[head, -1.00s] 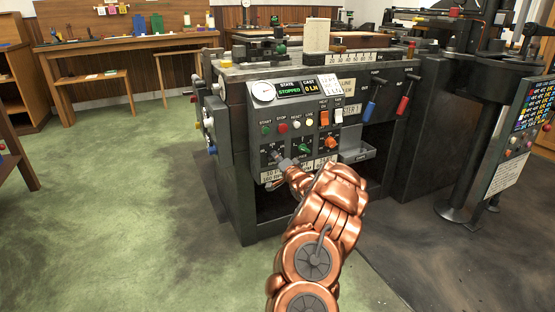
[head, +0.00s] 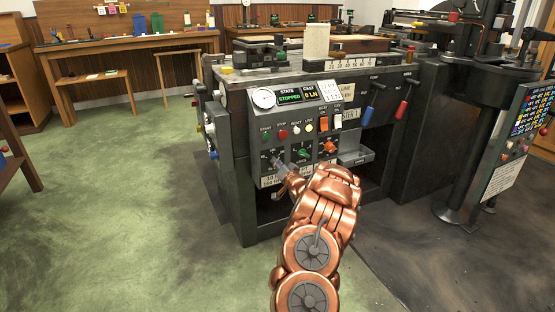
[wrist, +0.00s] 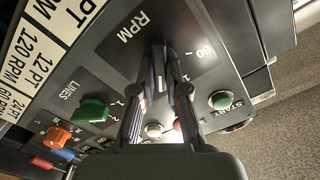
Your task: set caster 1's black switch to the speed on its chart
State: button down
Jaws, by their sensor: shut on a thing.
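Caster 1's control panel (head: 294,130) is in front of me in the head view, its display reading STOPPED. My gripper (head: 278,161) is at the panel's lower left dial. In the wrist view, my gripper (wrist: 158,80) is shut on the black switch, which is mostly hidden between the fingers. The chart (wrist: 45,40) has lines reading 12 PT 120 RPM and, partly cut off, 24 PT 60 RPM. The switch's pointer direction cannot be told.
Beside the dial are a green LINES knob (wrist: 90,109), an orange knob (wrist: 58,137) and the green START button (wrist: 221,100). Green floor (head: 110,220) is clear at left.

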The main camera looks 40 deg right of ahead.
jog(key=shift+a+n+p, duration=0.15)
jog(key=shift+n+p, duration=1.8)
jog(key=shift+n, duration=1.55)
jog(key=c, duration=1.2)
grip_release()
jog(key=shift+v, duration=5.95)
